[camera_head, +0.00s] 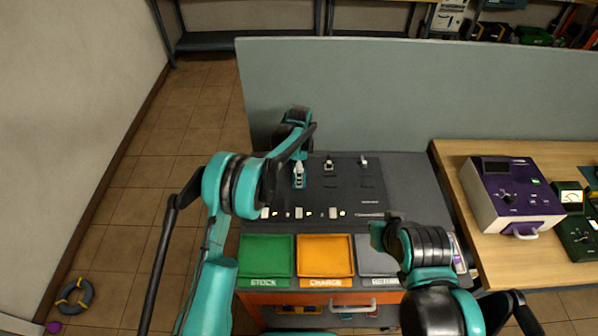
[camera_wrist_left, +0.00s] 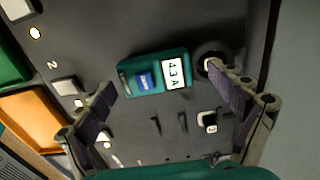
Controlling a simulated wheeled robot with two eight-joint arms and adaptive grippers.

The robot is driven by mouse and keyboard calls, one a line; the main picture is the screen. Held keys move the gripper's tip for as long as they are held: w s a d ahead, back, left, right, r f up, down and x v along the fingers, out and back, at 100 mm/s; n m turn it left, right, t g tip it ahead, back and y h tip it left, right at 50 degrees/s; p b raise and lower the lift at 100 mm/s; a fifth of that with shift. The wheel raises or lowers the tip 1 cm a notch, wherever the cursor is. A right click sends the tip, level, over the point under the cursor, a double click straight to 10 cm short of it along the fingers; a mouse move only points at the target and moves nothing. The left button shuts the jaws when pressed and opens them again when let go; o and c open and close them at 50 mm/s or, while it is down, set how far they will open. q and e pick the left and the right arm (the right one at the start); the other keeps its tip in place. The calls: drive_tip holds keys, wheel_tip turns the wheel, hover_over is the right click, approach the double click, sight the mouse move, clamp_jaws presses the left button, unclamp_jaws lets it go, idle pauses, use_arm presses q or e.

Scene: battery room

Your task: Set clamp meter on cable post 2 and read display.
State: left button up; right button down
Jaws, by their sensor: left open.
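The clamp meter (camera_wrist_left: 155,75) is a teal body with a blue button and a lit display (camera_wrist_left: 174,73) that seems to read 4.3A. Its dark ring (camera_wrist_left: 203,52) appears to be around a pale post, partly covered by a finger. The meter shows small in the head view (camera_head: 299,181) at the leftmost post on the dark board. My left gripper (camera_wrist_left: 160,105) is open, its fingers apart on either side of the meter. Another post (camera_wrist_left: 208,122) stands beside it; its number is unclear. My right gripper (camera_head: 380,234) hangs at the board's front right; its jaws are hidden.
Green (camera_head: 267,255), orange (camera_head: 325,255) and grey (camera_head: 376,254) trays lie in front of the dark board (camera_head: 345,190). A grey partition (camera_head: 400,90) stands behind. A purple instrument (camera_head: 512,193) sits on the wooden table at right. Floor at left is mostly clear.

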use_arm(q)
wheel_tip(320, 180, up, 10)
drive_tip(key=p, duration=0.4)
drive_tip(key=shift+r, duration=0.15)
idle(0.4)
idle(0.4)
drive_tip(key=s+a+r+n+t+b, duration=0.2)
drive_tip(key=s+a+r+n+b, duration=0.25)
drive_tip(key=s, duration=0.25)
drive_tip(key=s+a+r+n+t+b, duration=0.1)
drive_tip(key=s+a+r+n+b, duration=0.25)
drive_tip(key=s+a+r, duration=0.3)
drive_tip(key=s+a+f+n+t+b, duration=0.1)
drive_tip(key=s+a+f+n+b, duration=0.1)
drive_tip(key=s, duration=0.4)
drive_tip(key=s+a+f+n+t+b, duration=0.1)
drive_tip(key=s+a+f+n+b, duration=0.1)
drive_tip(key=s+f+n, duration=0.2)
drive_tip(key=s+a+f+n+t+b, duration=0.2)
drive_tip(key=s+f+n, duration=0.2)
drive_tip(key=s, duration=0.6)
drive_tip(key=shift+a+f, duration=0.15)
drive_tip(key=shift+a, duration=0.25)
